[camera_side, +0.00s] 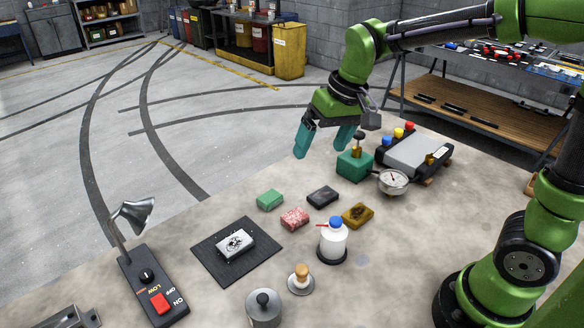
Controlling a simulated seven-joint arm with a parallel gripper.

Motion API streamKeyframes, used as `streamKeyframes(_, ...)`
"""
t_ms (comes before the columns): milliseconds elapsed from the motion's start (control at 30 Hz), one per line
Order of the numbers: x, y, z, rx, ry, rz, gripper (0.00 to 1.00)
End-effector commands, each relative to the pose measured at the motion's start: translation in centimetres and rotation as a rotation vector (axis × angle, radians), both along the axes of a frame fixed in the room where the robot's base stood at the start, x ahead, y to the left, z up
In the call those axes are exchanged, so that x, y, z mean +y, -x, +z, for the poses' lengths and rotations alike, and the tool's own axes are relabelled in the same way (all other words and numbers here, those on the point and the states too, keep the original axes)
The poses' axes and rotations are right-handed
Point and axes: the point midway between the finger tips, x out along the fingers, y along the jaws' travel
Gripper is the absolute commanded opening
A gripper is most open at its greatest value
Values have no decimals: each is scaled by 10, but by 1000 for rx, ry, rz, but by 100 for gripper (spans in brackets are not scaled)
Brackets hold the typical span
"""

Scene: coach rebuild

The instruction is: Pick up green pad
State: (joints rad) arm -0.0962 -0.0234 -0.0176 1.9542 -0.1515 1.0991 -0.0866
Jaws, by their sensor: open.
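The green pad (270,200) is a small block lying on the work table, at the back left of a loose group of pads. My gripper (322,140) has teal fingers and is open and empty. It hangs above the table's far side, up and to the right of the green pad in the picture, and apart from it. A red-speckled pad (294,218) lies just in front and to the right of the green pad. A black pad (322,196) and a brown-yellow pad (358,215) lie further right.
A white bottle (333,242) with a blue cap stands in front of the pads. A teal block (353,166), a gauge (393,181) and a grey device (412,153) are at right.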

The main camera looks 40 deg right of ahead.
Motion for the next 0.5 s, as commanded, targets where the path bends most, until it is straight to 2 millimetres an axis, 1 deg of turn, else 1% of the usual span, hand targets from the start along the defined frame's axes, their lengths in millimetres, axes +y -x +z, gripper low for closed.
streamKeyframes(33,4,-21,-9,40,18,26,94)
streamKeyframes(100,8,-47,-18,83,43,60,94)
streamKeyframes(300,20,-113,-54,197,120,159,94)
streamKeyframes(400,25,-137,-66,231,151,198,94)
streamKeyframes(467,26,-146,-66,240,164,214,94)
streamKeyframes(500,26,-151,-63,240,170,221,94)
